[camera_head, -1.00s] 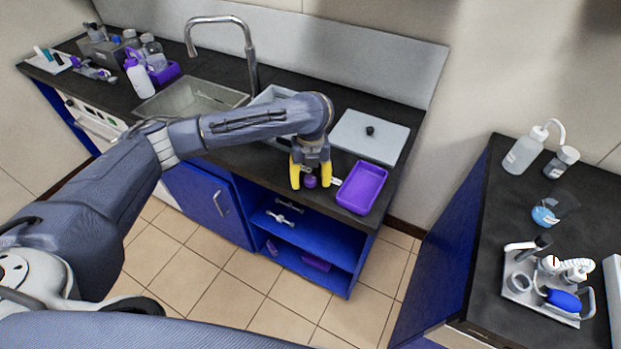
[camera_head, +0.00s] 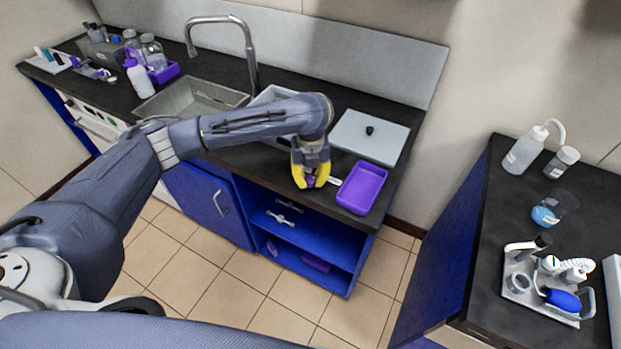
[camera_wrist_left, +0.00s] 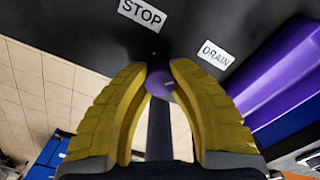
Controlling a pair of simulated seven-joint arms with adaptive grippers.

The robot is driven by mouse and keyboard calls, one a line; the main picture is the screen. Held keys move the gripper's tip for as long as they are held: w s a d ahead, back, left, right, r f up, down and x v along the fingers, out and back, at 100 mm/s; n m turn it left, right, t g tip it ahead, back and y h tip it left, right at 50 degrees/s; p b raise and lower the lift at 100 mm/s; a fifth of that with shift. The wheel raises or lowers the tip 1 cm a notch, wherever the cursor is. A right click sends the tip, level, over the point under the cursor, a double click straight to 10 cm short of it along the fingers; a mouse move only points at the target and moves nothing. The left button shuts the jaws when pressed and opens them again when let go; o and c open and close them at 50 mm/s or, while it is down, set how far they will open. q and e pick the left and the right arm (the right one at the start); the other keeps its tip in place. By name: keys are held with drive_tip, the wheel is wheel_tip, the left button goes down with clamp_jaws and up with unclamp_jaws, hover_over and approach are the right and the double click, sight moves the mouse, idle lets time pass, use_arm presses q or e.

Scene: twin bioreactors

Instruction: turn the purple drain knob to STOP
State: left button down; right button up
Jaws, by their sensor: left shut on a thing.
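The purple drain knob (camera_wrist_left: 160,84) sits between the yellow fingertips of my left gripper (camera_wrist_left: 158,80) in the left wrist view. The fingers are shut on it from both sides. In the head view the left gripper (camera_head: 311,182) is at the front edge of the counter, with a bit of the purple knob (camera_head: 310,181) showing between the fingers. Which label the knob points to is not clear. My right gripper is out of view.
A purple tray (camera_head: 362,187) stands on the counter just right of the left gripper. A grey lid with a black knob (camera_head: 369,137) lies behind it. The sink (camera_head: 190,100) and tap are to the left. Open blue shelves (camera_head: 335,275) are below.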

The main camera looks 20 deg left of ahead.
use_arm(q)
drive_tip(key=n, duration=1.7)
drive_tip(key=shift+n, duration=0.5)
idle(0.5)
drive_tip(key=c, duration=1)
unclamp_jaws()
drive_tip(key=shift+r, duration=0.1)
